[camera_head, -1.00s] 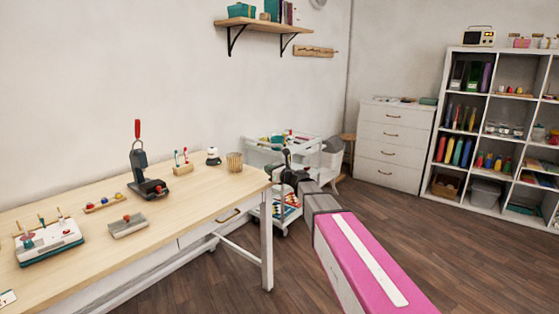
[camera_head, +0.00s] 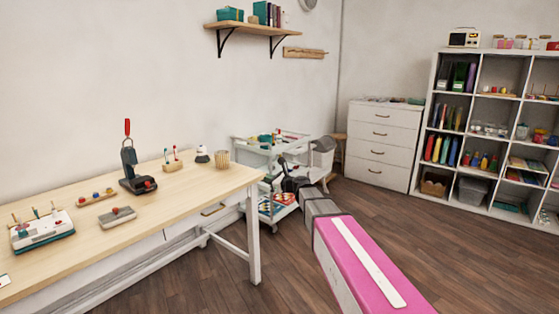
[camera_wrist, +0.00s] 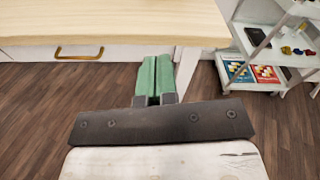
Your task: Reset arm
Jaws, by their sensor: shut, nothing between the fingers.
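My gripper (camera_wrist: 154,82) shows in the wrist view with its two green fingers side by side, shut and empty. It points toward the front edge of the wooden table (camera_wrist: 110,22), near a table leg. In the head view my pink arm reaches forward from the lower right, and the dark gripper end (camera_head: 290,178) is beyond the table's right end, in front of the white cart. The fingertips are too small to make out there.
A white cart (camera_head: 265,150) stands behind my gripper. A drawer cabinet (camera_head: 385,145) and shelf unit (camera_head: 480,125) stand farther back. Floor at right is clear.

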